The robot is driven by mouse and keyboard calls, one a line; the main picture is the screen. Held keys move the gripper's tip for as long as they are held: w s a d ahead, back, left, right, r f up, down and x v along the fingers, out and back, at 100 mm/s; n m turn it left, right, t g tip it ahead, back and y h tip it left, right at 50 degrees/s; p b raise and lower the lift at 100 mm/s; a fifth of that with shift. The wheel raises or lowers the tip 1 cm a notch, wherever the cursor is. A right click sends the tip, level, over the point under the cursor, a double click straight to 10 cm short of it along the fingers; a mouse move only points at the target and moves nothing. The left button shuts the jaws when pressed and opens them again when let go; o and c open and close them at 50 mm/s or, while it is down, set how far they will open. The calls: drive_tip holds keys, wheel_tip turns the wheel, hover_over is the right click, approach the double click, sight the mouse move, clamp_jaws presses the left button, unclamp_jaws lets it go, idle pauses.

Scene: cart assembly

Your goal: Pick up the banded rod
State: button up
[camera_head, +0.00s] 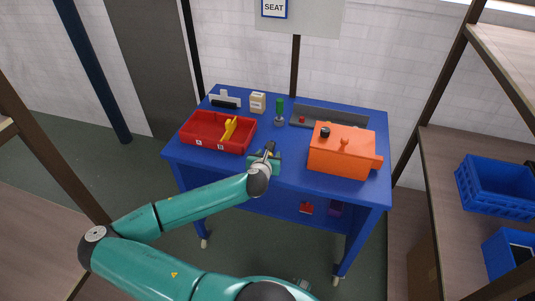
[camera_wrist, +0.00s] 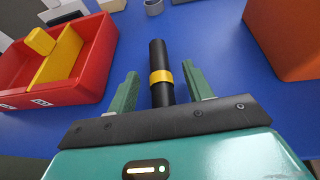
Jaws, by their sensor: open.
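The banded rod (camera_wrist: 157,55) is a black cylinder with a yellow band around its middle. In the wrist view it lies between the two green fingers of my gripper (camera_wrist: 160,74), with a gap showing on each side. Its near end is hidden behind the gripper's front edge. In the head view my gripper (camera_head: 266,159) is low over the front middle of the blue table (camera_head: 225,171), and the rod is small and partly covered there. My gripper is open and holds nothing.
A red tray (camera_head: 190,143) with a yellow divider (camera_head: 229,128) stands to the left. An orange box (camera_head: 340,155) stands to the right. Behind are a green-handled tool (camera_head: 280,107), a cream block (camera_head: 258,102) and a grey channel (camera_head: 345,120).

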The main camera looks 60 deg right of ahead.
drive_tip(key=shift+w, duration=0.1)
drive_tip(key=c, duration=1.1)
